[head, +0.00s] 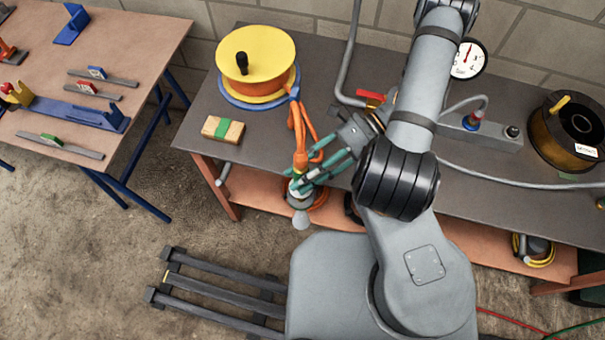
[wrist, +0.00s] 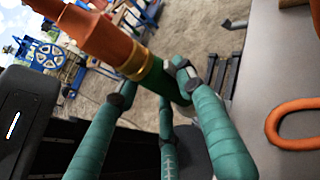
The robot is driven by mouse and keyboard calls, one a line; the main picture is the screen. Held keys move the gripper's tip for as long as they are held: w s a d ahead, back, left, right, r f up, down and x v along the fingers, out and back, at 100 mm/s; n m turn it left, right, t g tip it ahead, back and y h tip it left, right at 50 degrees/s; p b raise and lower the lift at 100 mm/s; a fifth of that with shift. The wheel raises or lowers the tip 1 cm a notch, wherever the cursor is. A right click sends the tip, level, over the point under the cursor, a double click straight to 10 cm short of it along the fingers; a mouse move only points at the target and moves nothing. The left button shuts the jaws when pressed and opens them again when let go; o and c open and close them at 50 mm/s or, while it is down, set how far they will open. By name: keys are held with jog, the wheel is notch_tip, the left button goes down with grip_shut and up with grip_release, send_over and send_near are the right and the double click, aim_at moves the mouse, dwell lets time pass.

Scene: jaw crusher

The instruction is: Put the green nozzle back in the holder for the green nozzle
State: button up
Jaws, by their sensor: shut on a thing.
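The green nozzle (wrist: 157,80) shows in the wrist view as a dark green piece below a brass ring, joined to an orange hose end. My gripper (head: 303,182) is shut on it with teal fingers, beyond the front edge of the grey bench. In the wrist view the fingers (wrist: 150,90) close round the green part, and its far end is partly hidden. The orange hose (head: 297,120) runs down from the yellow-topped reel (head: 259,62) to my gripper. I cannot tell for sure which thing is the green nozzle's holder.
A wooden block with a green stripe (head: 223,130) lies on the grey bench (head: 200,100), left of the hose. A red-handled valve (head: 370,96), a gauge (head: 468,59) and a dark reel (head: 568,125) stand farther right. The left table (head: 125,45) holds blue brackets and colour-marked bars.

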jog(key=shift+f+b, duration=2.05)
jog(key=shift+f, duration=0.65)
jog(key=o, duration=1.4)
jog(key=v, duration=1.2)
